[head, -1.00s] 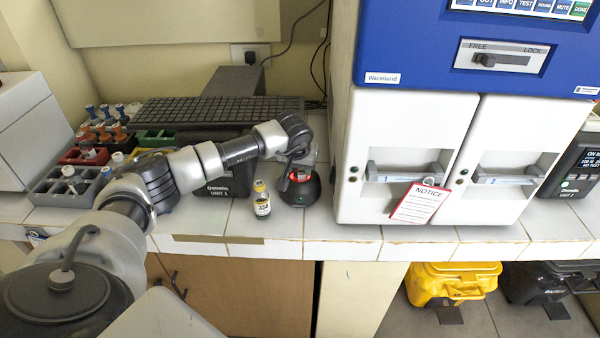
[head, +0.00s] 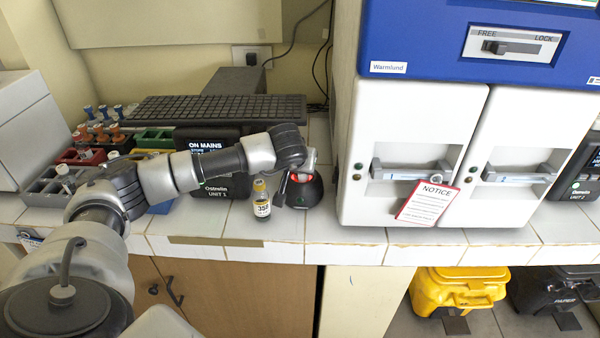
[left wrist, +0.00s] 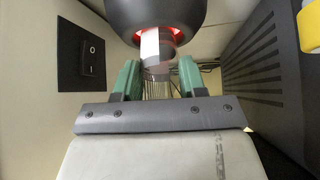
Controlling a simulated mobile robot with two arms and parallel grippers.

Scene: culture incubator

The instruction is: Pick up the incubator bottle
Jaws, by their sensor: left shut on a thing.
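The incubator bottle (left wrist: 150,45), with a white side and a grey end, shows in the left wrist view at the red-lit opening of a black rounded device (left wrist: 178,14). My left gripper (left wrist: 158,78) has its green fingers on either side of the bottle's grey end and is shut on it. In the head view the same black device (head: 306,194) stands on the counter left of the white cabinet. My left wrist is just above it and partly hides the bottle. Whether the bottle still rests in the opening is unclear. My right gripper is not in view.
A yellow-capped bottle labelled 358 (head: 261,199) stands close left of the device. A dark Ostwelin unit (head: 218,188) stands behind my forearm. The white cabinet (head: 408,130), with a hanging notice (head: 427,203), blocks the right. The counter's front edge is close.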

